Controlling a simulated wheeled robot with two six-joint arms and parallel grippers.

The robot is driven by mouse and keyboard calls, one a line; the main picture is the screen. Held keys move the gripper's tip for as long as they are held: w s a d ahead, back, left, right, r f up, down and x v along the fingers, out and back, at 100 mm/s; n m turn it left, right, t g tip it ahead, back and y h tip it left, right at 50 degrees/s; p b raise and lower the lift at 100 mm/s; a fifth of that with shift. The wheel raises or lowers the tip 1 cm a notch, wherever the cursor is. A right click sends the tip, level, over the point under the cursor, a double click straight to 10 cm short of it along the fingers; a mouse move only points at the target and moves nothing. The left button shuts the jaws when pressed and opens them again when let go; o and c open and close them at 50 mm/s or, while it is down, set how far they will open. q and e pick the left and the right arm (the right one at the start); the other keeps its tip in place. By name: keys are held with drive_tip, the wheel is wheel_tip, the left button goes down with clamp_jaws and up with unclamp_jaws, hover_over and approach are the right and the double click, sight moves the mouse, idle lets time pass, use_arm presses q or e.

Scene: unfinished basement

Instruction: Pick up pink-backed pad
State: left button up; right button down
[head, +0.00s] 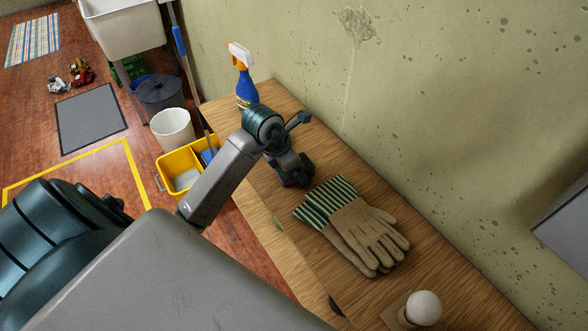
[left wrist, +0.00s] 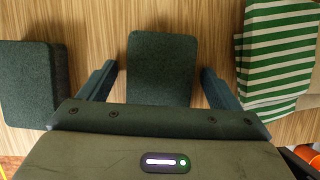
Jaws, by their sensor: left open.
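No pink backing shows in either view. In the left wrist view a dark green-grey pad (left wrist: 162,62) lies flat on the wooden bench, between the fingers of my left gripper (left wrist: 160,84). The gripper is open, with a gap on each side of this pad. A second, similar dark pad (left wrist: 28,85) lies to the left, outside the fingers. I cannot tell which one has the pink back. In the head view my left gripper (head: 292,178) is low over the bench and hides the pads. My right gripper is out of view.
Tan gloves (head: 368,236) with green-striped cuffs (left wrist: 280,50) lie close to the gripper's right. A blue spray bottle (head: 246,88) stands at the bench's far end. A white ball (head: 424,308) is at the near end. The wall borders the bench (head: 290,108); a yellow bucket (head: 172,162) is on the floor.

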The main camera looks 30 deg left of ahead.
use_arm(q)
drive_tip(key=c, duration=1.1)
drive_tip(key=shift+o, duration=0.2)
drive_tip(key=shift+r, duration=0.6)
wheel_tip(320, 180, up, 2)
drive_tip(key=shift+r+b, duration=0.25)
drive_tip(key=shift+b, duration=0.45)
drive_tip(key=s+a+r, duration=0.1)
drive_tip(key=s, duration=1.5)
drive_tip(key=shift+r+p, duration=0.25)
drive_tip(key=shift+p, duration=0.05)
